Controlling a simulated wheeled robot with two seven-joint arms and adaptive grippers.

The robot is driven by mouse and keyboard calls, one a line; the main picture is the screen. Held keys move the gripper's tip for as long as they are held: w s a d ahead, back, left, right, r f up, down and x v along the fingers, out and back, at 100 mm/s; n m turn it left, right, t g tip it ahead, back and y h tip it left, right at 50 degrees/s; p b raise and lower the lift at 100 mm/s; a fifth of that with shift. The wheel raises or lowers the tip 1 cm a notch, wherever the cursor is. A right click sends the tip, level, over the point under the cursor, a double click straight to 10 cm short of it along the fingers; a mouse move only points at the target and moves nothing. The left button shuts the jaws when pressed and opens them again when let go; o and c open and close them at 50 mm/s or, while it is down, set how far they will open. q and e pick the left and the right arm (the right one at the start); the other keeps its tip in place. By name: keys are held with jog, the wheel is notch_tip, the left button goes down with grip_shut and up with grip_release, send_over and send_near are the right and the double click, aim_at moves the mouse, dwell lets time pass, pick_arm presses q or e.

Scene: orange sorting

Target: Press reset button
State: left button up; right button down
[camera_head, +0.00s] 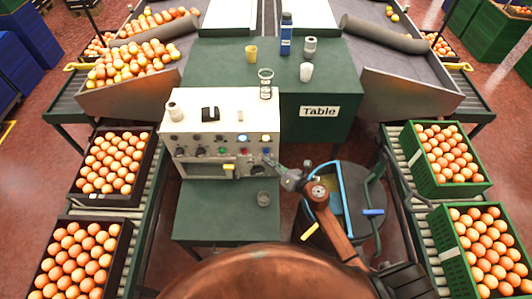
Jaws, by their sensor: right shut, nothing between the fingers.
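A white control box (218,112) stands on a green cabinet, with rows of small knobs and buttons on its front panel. A blue button (243,138) and a bright yellowish one (265,138) are at the upper right of that panel. Labels are too small to read, so I cannot tell which is the reset button. My right gripper (268,159) is shut and empty, at the lower right of the panel, below the bright button. I cannot tell whether its tips touch the panel. My left gripper is not in view.
A green table (320,128) behind holds a blue bottle (286,34), cups and a glass (265,83). A round bin (372,215) is beside my right arm. Crates of oranges (75,198) line conveyors on both sides.

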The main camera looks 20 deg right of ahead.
jog(key=shift+w, duration=0.1)
jog(key=shift+w+d, duration=0.1)
jog(key=shift+w, duration=0.25)
jog(key=shift+w+d, duration=0.2)
jog(key=shift+w, duration=0.35)
dwell(1.0)
jog(key=shift+s, duration=0.15)
jog(key=shift+s+a, duration=0.3)
jog(key=shift+s, duration=0.55)
jog(key=shift+s+a, duration=0.25)
jog(key=shift+s, duration=0.55)
jog(key=shift+s+a, duration=0.2)
jog(key=shift+s, duration=0.6)
jog(key=shift+s+a, duration=0.25)
jog(key=shift+s, duration=0.55)
